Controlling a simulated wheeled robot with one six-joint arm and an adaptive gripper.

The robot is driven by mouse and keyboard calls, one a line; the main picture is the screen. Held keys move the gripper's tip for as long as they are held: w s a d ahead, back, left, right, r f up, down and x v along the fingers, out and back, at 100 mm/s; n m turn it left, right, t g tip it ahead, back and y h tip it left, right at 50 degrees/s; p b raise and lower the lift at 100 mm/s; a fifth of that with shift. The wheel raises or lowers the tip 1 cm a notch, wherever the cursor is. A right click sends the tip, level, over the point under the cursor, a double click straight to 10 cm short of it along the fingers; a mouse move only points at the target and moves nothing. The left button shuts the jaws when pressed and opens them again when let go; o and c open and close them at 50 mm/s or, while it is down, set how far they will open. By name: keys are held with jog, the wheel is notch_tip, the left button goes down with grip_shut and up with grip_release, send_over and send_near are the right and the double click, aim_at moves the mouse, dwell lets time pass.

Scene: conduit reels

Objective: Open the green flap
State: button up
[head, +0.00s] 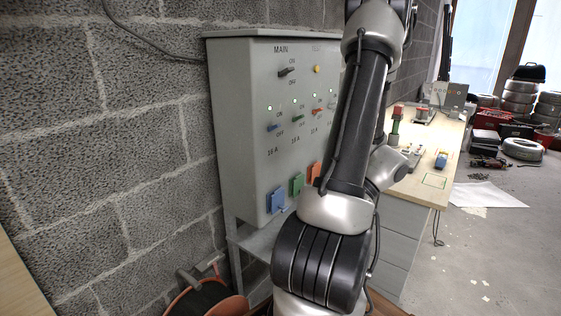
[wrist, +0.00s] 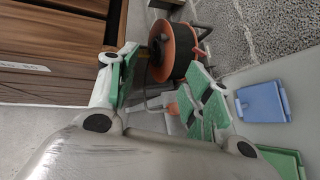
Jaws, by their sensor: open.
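The green flap (head: 297,184) is on the lower front of the grey electrical cabinet (head: 236,110), between a blue flap (head: 277,200) and an orange flap (head: 314,172). It looks shut. In the wrist view the green flap (wrist: 284,162) is at the bottom right corner, partly cut off by the frame edge, with the blue flap (wrist: 263,102) above it. My gripper (wrist: 165,78) is open, with green pads on its fingers and nothing between them. It is beside the flaps, apart from the green one. In the head view my arm hides the gripper and the cabinet's right side.
A cable reel (head: 205,297) stands on the floor below the cabinet, and it also shows beyond my fingers in the wrist view (wrist: 176,50). A wooden-topped workbench (head: 425,178) with tools stands to the right. The block wall is behind the cabinet.

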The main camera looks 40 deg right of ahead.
jog(key=w+a+r+n+h, duration=0.2)
jog(key=a+r+n+h, duration=0.3)
jog(key=r+n, duration=0.4)
jog(key=w+a+r+n+h, duration=0.2)
jog(key=a+r+n+h, duration=0.2)
jog(key=r+n, duration=0.5)
jog(key=shift+w+a+r+h, duration=0.25)
jog(key=shift+a+r+h, duration=0.15)
jog(key=shift+a+r, duration=0.95)
jog(key=shift+d+r, duration=0.3)
